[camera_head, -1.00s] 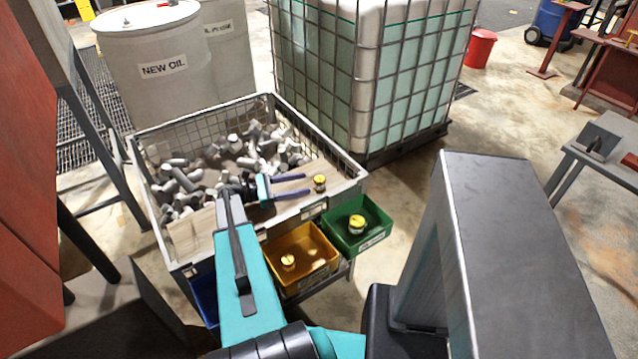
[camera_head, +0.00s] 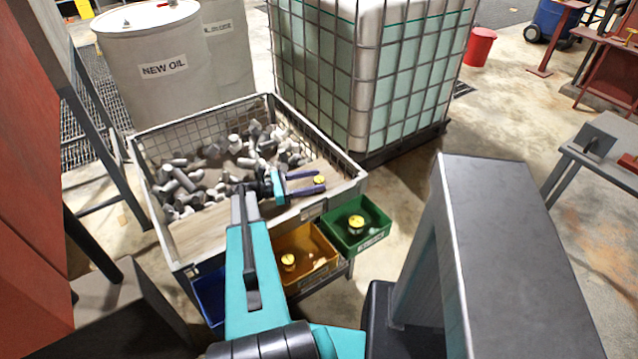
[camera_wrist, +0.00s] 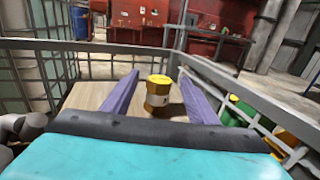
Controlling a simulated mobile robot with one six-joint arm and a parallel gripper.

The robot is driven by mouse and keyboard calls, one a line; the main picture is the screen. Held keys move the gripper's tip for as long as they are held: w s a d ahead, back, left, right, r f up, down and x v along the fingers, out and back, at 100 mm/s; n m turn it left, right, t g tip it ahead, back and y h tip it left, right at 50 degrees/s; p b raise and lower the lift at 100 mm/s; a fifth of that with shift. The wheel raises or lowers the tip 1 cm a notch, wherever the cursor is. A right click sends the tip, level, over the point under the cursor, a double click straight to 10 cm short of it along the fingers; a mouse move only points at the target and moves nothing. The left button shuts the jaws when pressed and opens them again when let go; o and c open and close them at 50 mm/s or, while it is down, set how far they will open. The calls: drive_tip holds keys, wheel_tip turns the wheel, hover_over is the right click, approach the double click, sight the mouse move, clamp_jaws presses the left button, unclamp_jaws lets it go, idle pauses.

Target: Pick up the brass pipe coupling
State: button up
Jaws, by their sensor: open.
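The brass pipe coupling (camera_wrist: 158,91) is a short yellow-brass piece standing upright on a wooden board in the wrist view. In the head view the coupling (camera_head: 319,180) shows at the tips of my gripper, near the right front corner of the wire-mesh crate. My gripper (camera_head: 316,183) has two purple fingers that are open and point to the right. In the wrist view the fingers (camera_wrist: 152,88) stand on either side of the coupling, with a visible gap on both sides.
The mesh crate (camera_head: 148,218) holds several grey pipe fittings (camera_head: 250,145) behind my gripper. Its rail runs close along the right finger. Green (camera_head: 372,239) and orange (camera_head: 322,266) bins, each with a yellow brass piece, hang at the front. A caged tank (camera_head: 360,70) stands behind.

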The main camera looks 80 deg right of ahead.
drive_tip(key=shift+s+d, duration=0.1)
drive_tip(key=shift+s, duration=0.1)
idle(0.4)
drive_tip(key=c, duration=1.3)
